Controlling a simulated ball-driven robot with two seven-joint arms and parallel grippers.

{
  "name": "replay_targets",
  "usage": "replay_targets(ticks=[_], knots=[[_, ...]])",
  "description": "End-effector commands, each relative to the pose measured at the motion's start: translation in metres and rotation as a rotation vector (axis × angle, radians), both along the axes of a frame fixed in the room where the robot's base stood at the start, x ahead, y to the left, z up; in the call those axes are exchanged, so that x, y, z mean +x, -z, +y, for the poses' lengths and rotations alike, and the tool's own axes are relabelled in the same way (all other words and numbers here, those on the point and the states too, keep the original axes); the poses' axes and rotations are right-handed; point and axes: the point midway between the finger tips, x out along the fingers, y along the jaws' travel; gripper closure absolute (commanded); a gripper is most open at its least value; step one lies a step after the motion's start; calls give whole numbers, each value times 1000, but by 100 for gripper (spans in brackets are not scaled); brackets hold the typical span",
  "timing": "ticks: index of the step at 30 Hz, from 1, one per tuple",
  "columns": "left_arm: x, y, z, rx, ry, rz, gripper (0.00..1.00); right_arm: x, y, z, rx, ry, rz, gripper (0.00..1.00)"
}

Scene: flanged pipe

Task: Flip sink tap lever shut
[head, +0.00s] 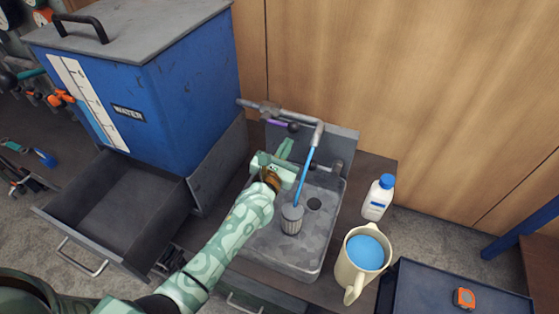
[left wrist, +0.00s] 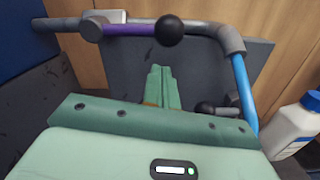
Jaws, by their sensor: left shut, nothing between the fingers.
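The tap lever is purple with a black ball knob (head: 293,127); in the left wrist view, the purple bar (left wrist: 130,30) runs sideways to the knob (left wrist: 170,30). The grey tap pipe (head: 318,133) bends down at the spout, and a blue stream of water (head: 304,175) falls from it into a ribbed grey cup (head: 291,219) in the grey sink (head: 325,230). My left gripper (head: 286,148) is shut and empty, its fingertips (left wrist: 158,72) just below the knob and apart from it in the wrist view. My right gripper is out of view.
A blue water tank (head: 190,85) stands left of the sink, with an open grey drawer (head: 115,200) before it. A white bottle (head: 377,198) and a cream jug (head: 352,270) of blue liquid stand close on the right. A second smaller knob (left wrist: 204,108) is beside the fingers.

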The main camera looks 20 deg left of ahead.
Motion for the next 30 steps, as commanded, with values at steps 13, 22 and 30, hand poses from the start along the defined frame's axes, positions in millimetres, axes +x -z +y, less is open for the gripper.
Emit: replay_targets(ticks=[13, 22, 30], knots=[[2, -15, -3, 0, 0, 1, 100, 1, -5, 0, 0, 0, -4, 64], [2, -18, -4, -22, 0, 1, 100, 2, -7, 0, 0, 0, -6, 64], [2, -21, -5, -70, 0, 2, 100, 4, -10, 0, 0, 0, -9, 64]])
